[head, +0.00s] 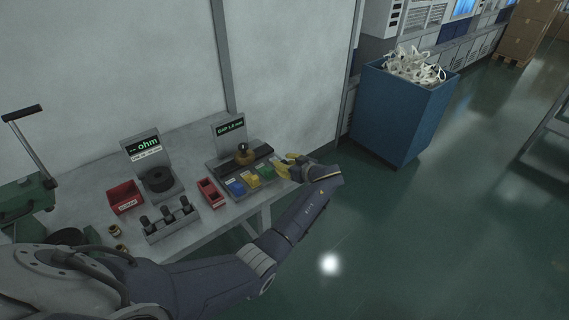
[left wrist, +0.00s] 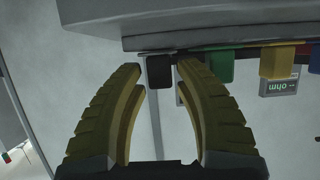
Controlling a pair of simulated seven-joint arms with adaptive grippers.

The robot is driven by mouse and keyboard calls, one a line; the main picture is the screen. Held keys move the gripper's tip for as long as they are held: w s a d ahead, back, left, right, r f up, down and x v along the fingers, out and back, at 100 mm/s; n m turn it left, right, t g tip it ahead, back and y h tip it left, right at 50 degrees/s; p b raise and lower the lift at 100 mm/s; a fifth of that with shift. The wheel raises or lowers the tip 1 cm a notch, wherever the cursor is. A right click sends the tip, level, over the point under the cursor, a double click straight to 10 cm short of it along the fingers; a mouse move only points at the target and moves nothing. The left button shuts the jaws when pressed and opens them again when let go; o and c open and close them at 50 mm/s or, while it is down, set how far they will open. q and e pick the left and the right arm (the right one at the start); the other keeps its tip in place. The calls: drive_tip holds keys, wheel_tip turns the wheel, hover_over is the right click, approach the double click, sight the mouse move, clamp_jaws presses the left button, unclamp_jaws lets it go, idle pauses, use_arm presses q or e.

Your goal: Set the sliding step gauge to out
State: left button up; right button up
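The gauge station (head: 222,166) stands at the right end of the bench, with a lit screen (head: 229,126) reading a GAP value in mm. A brass round piece (head: 244,155) sits on its dark bar. Blue (head: 236,187), yellow (head: 251,181) and green (head: 266,172) tabs line its front edge. My left gripper (head: 288,165) is at its right end, beside the green tab. In the left wrist view, the open yellow fingers (left wrist: 158,68) have a dark block (left wrist: 159,71) between their tips; contact cannot be told. My right gripper is not in view.
An ohm meter station (head: 158,180), a red bin (head: 125,197), a smaller red bin (head: 210,192) and a rack of black plugs (head: 170,219) share the bench. A blue crate of white cables (head: 400,110) stands right. The floor between is clear.

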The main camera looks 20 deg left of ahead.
use_arm(q)
drive_tip(key=shift+d, duration=0.1)
drive_tip(key=v, duration=0.7)
drive_tip(key=shift+s, duration=0.15)
drive_tip(key=shift+d, duration=0.15)
